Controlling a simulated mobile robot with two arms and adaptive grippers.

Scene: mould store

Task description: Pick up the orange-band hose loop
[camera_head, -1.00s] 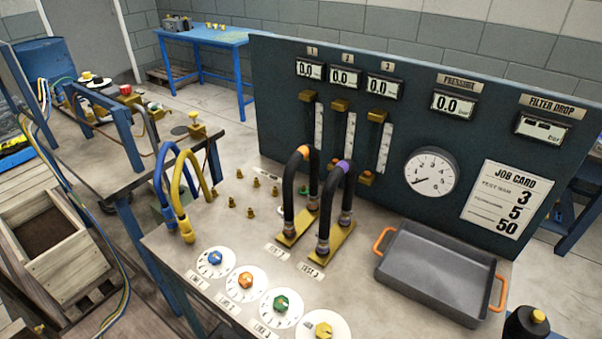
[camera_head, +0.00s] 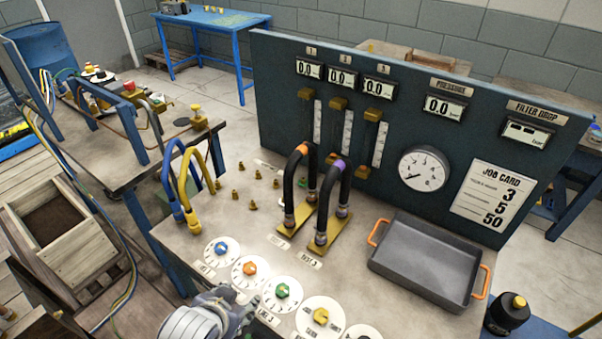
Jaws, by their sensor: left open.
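The orange-band hose loop (camera_head: 291,183) is a black arch with an orange band at its top. It stands upright on a brass plate on the bench, left of the purple-band hose loop (camera_head: 327,200). My left gripper (camera_head: 243,307) is at the bottom of the head view, over the front edge of the bench near the dials. It is well in front of the loop and apart from it. Its fingers are small and partly cut by the view. My right gripper does not show.
Dials with coloured knobs (camera_head: 281,290) line the bench front. Blue and yellow hoses (camera_head: 183,190) hang at the left edge. Several brass fittings (camera_head: 238,186) stand left of the loops. A grey tray (camera_head: 425,262) with orange handles lies right. The panel (camera_head: 279,75) rises behind.

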